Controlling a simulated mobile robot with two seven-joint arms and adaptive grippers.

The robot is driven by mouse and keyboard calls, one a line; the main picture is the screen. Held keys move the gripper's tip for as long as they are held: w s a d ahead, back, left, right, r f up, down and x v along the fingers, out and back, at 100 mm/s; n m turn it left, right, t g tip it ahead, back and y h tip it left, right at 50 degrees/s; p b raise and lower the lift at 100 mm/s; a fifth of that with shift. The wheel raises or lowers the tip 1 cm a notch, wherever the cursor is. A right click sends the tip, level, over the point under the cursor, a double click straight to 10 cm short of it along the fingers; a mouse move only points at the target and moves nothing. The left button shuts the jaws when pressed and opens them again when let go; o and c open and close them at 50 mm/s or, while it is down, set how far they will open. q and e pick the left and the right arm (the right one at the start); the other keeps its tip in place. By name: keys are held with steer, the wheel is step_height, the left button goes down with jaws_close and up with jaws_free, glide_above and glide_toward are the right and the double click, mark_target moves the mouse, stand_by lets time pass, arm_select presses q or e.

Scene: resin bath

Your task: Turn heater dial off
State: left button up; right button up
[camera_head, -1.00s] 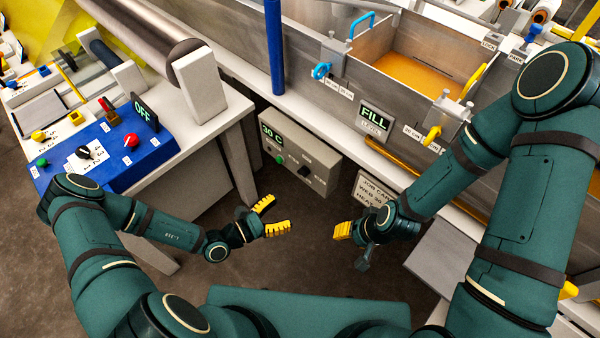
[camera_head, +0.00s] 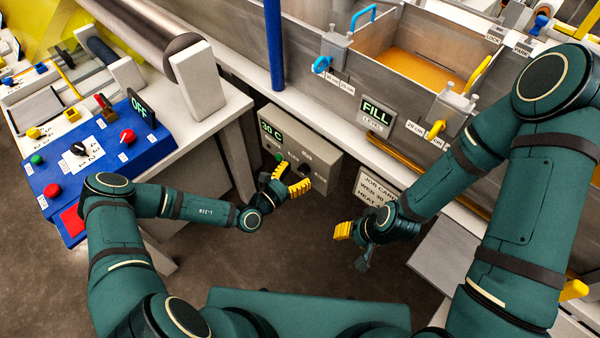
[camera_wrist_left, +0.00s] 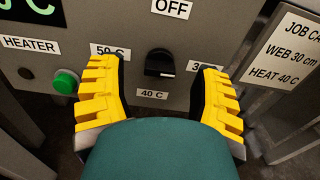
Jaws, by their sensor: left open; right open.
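The heater box (camera_head: 325,163) is a grey panel low under the bath, with a green "30 C" display (camera_head: 271,131). In the left wrist view its black heater dial (camera_wrist_left: 160,63) sits between labels OFF above, 50 C left, a partly hidden 30 C right and 40 C below. A green button (camera_wrist_left: 66,81) is left of it, under the HEATER label. My left gripper (camera_head: 293,178) is open in front of the panel, its yellow fingers (camera_wrist_left: 159,95) either side of the dial and apart from it. My right gripper (camera_head: 352,237) is open and empty, away to the right.
A job card (camera_head: 377,188) reading WEB 30 cm, HEAT 40 C is right of the heater box. A blue control console (camera_head: 100,165) with an OFF display stands at left. The resin bath wall (camera_head: 310,80) rises above. Open floor lies below the grippers.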

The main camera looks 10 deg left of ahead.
arm_select(q)
steer(key=shift+x, duration=0.85)
jaws_close()
